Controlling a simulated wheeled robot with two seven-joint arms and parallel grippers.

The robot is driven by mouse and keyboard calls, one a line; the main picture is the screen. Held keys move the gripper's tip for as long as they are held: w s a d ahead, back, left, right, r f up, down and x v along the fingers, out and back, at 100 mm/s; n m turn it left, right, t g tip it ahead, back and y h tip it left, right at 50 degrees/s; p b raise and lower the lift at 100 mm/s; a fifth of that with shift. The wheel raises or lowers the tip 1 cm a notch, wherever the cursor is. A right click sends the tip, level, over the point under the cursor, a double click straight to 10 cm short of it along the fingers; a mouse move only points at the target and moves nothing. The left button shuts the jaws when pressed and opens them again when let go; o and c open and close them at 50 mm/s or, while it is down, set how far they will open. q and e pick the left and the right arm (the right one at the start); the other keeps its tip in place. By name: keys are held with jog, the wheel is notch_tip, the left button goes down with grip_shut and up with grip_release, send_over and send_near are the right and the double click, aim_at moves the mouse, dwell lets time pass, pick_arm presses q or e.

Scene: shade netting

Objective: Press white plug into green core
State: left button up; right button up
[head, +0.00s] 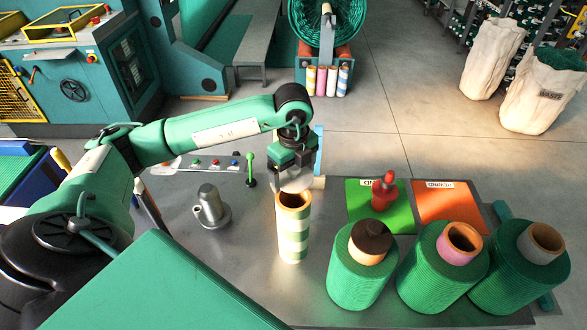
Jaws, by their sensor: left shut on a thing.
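The green core (292,232) is an upright tube with green and cream bands on the grey table. Its top end is open and shows an orange-brown inner wall. My left gripper (294,170) is just above the core and points down. It is shut on the white plug (297,181), which is partly hidden by the fingers. The plug seems to be right over the core's mouth; I cannot tell whether it touches the rim. My right gripper is not in view.
A grey metal post (210,207) stands left of the core. Several green net rolls, including one with a brown cap (362,275), stand to the right. A red tool (384,192) stands on a green mat (401,221) beside an orange mat (446,205). A green-knobbed lever (250,172) is behind.

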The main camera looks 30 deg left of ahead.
pick_arm(q)
notch_tip(320, 180, down, 4)
jog(key=shift+r+b, duration=0.1)
jog(key=shift+b, duration=0.9)
jog(key=shift+f+b, duration=0.65)
jog(key=shift+f, duration=0.15)
jog(key=shift+b, duration=0.4)
jog(key=shift+f+b, duration=0.7)
dwell(0.9)
jog(key=shift+f+b, duration=0.15)
jog(key=shift+b, duration=0.15)
dwell(0.6)
dwell(0.3)
jog(key=o, duration=0.7)
